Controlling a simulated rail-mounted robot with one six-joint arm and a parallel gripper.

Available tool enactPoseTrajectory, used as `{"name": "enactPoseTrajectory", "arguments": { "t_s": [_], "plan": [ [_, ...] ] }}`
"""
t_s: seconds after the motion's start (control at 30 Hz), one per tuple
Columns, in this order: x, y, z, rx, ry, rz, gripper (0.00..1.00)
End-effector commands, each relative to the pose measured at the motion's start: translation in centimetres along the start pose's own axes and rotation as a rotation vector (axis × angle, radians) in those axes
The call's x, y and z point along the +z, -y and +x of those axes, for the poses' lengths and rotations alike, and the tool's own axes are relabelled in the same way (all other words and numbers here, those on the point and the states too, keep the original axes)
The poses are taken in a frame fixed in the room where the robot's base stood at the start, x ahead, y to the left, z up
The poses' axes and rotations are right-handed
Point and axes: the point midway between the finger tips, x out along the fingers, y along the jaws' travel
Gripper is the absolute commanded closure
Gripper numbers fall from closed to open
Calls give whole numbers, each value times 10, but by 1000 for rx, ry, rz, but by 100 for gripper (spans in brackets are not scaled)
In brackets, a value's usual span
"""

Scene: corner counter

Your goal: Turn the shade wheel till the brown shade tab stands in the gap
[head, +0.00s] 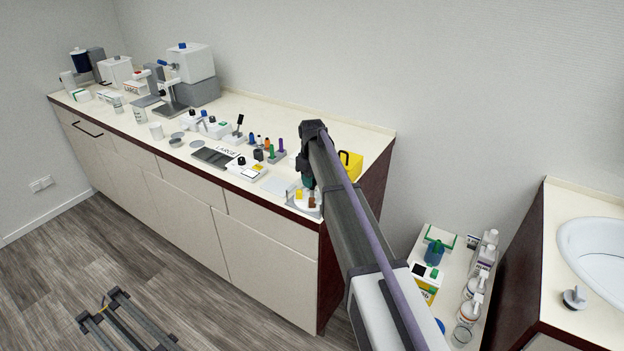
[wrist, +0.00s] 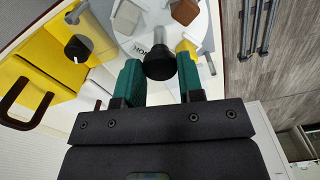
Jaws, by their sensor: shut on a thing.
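The shade wheel (head: 298,206) is a pale disc at the counter's front right corner, and part of it shows in the wrist view (wrist: 150,30). A dark brown tab (head: 312,202) stands on it near a yellow tab (head: 299,193). My gripper (head: 308,183) is over the wheel. Its green fingers (wrist: 160,72) are shut on a black knob (wrist: 159,66). I cannot clearly make out the gap or which tab stands in it.
A yellow container (head: 350,164) stands behind my arm, close to the wheel. Left of the wheel are a white box with a black knob (head: 247,169) and several coloured pegs. A lower shelf with bottles (head: 474,285) and a sink counter (head: 560,205) lie to the right.

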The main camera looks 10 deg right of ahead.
Motion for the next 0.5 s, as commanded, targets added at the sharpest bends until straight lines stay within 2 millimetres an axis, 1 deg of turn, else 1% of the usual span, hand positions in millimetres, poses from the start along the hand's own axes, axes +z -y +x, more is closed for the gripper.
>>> {"name": "enactPoseTrajectory", "arguments": {
  "t_s": [0.5],
  "plan": [
    [0, 0, 0, -1, 1, 257, 89]
  ]
}}
